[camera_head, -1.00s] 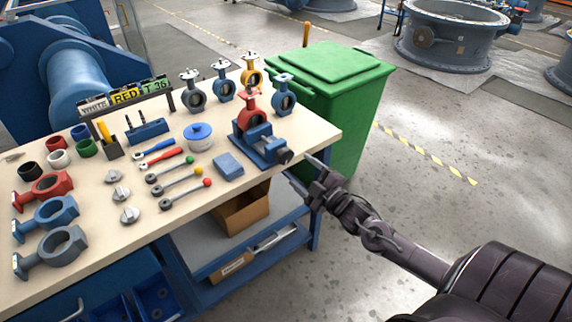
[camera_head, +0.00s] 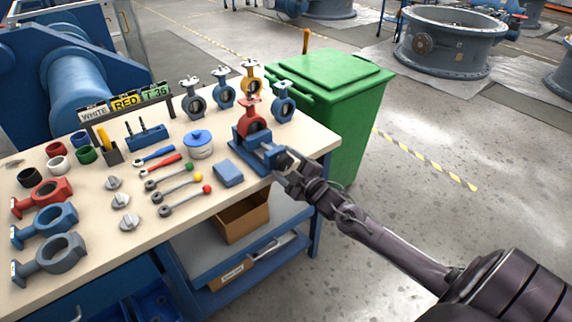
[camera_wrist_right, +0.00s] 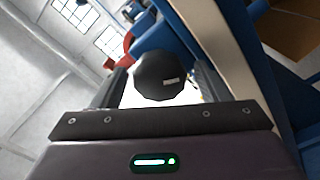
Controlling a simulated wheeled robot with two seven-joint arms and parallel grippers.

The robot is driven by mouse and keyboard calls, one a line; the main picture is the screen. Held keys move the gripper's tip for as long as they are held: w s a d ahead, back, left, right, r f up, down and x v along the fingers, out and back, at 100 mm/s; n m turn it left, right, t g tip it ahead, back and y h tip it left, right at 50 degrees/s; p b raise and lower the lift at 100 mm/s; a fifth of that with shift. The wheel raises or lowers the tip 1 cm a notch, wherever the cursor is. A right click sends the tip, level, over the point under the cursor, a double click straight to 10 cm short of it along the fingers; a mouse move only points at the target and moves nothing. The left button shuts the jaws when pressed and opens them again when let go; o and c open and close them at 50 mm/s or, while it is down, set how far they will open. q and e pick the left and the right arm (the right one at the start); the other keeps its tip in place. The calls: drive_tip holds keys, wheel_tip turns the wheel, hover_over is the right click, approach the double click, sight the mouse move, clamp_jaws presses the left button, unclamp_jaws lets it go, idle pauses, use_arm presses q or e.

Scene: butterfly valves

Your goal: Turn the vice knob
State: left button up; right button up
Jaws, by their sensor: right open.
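The blue vice (camera_head: 256,150) stands at the right end of the workbench and holds a red butterfly valve (camera_head: 252,120) upright. My right gripper (camera_head: 284,168) is at the vice's right end, where it covers the knob in the head view. In the right wrist view, the round black vice knob (camera_wrist_right: 160,74) sits between the two open fingers of my right gripper (camera_wrist_right: 160,92). I cannot tell whether a finger touches it. Part of the vice's blue body (camera_wrist_right: 160,32) shows behind the knob. My left gripper is not in view.
The workbench (camera_head: 110,240) carries valve bodies, wrenches and a blue-lidded pot (camera_head: 199,144). Blue, grey and yellow valves stand behind the vice. A green bin (camera_head: 335,100) stands close to the bench's right end. An open cardboard box (camera_head: 243,218) is on the shelf below.

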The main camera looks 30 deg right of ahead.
drive_tip(key=c, duration=1)
drive_tip(key=shift+r+m+p, duration=0.1)
drive_tip(key=shift+m+p, duration=0.4)
drive_tip(key=o, duration=1)
drive_tip(key=s, duration=0.7)
drive_tip(key=shift+s+d, duration=0.3)
drive_tip(key=shift+s, duration=0.1)
